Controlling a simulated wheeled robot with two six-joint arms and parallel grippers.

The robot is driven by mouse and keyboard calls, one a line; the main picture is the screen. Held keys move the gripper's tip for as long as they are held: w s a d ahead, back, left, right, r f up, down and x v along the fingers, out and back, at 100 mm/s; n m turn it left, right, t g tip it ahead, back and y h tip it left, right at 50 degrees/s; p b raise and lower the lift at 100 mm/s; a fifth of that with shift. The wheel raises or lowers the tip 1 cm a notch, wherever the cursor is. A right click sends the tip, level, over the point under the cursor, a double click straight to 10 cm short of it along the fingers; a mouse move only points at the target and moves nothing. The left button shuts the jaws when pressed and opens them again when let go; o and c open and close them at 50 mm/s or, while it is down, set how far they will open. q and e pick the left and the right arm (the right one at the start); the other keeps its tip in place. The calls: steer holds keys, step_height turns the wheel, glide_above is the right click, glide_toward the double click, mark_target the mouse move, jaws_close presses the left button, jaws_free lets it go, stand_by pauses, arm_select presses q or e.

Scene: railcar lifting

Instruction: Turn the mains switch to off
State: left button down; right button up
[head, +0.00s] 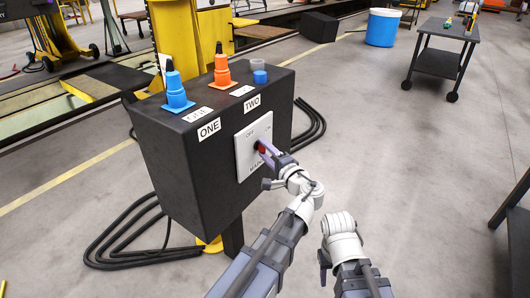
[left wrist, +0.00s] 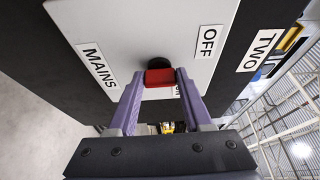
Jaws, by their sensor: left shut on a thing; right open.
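The mains switch has a red handle (head: 262,147) on a pale plate (head: 244,157) on the front of a dark control box (head: 170,160). My left gripper (head: 265,151) is shut on the red handle. In the left wrist view, the red handle (left wrist: 160,77) sits between the two purple fingers, in front of a round black hub (left wrist: 158,62). The OFF label (left wrist: 209,42) is clear of the fingers, and the ON label (left wrist: 177,91) is partly hidden by one. The MAINS label (left wrist: 97,65) also shows. My right gripper (head: 324,265) is open, low and away from the box.
On the box top stand a blue cone-like piece (head: 176,90), an orange one (head: 222,70) and a blue cap (head: 260,76). Black cables (head: 130,240) lie beside the box. A dark trolley (head: 440,63) and blue bin (head: 382,28) stand behind.

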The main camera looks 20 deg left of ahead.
stand_by(0.3)
arm_select(q)
steer(key=shift+c, duration=1.6)
jaws_free()
steer(key=shift+s, duration=0.1)
arm_select(e)
steer(key=shift+d, duration=0.1)
